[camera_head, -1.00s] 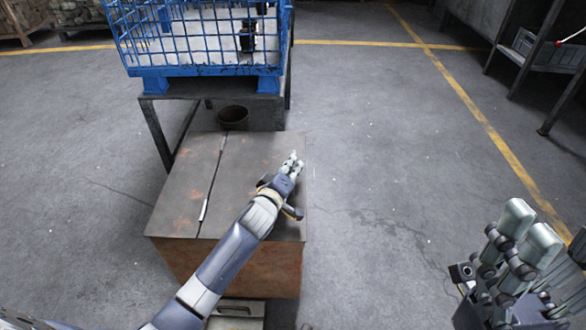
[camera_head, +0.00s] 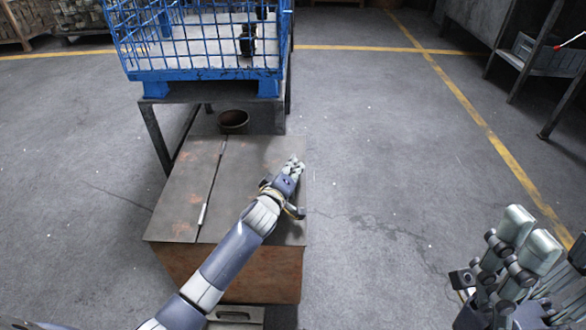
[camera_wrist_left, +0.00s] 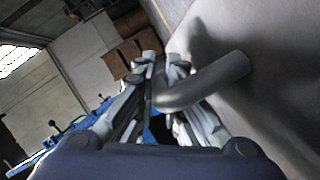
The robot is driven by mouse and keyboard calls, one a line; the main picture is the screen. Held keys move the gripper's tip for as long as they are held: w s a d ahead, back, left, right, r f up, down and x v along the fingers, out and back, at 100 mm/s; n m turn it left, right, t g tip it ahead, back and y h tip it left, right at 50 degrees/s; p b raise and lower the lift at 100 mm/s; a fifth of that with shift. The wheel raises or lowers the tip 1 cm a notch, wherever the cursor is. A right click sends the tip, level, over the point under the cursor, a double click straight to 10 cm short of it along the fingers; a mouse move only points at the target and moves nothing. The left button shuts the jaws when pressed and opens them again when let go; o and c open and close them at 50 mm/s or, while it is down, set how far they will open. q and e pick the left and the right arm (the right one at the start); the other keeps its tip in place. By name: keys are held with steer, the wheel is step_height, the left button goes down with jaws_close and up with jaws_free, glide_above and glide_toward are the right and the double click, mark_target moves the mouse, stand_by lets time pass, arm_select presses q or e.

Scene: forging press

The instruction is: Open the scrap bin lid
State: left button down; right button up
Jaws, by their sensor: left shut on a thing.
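The scrap bin (camera_head: 240,274) is a rusty brown metal box standing on the floor in the head view. Its grey lid (camera_head: 245,160) lies flat on top, with a seam and hinge along its left side. My left gripper (camera_head: 294,166) is over the lid's right edge. In the left wrist view, my left gripper (camera_wrist_left: 160,75) is shut on a curved bar handle (camera_wrist_left: 205,84) that stands out from a grey surface. The handle is hidden in the head view.
A blue wire cage (camera_head: 195,45) on a dark metal stand is behind the bin. A round dark pot (camera_head: 233,121) is at the bin's far edge. A bench (camera_head: 545,55) stands at the far right. The floor right of the bin is clear.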

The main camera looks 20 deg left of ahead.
arm_select(q)
steer(key=shift+a+r+p, duration=0.1)
steer(key=shift+r+p, duration=0.2)
steer(key=shift+r, duration=0.2)
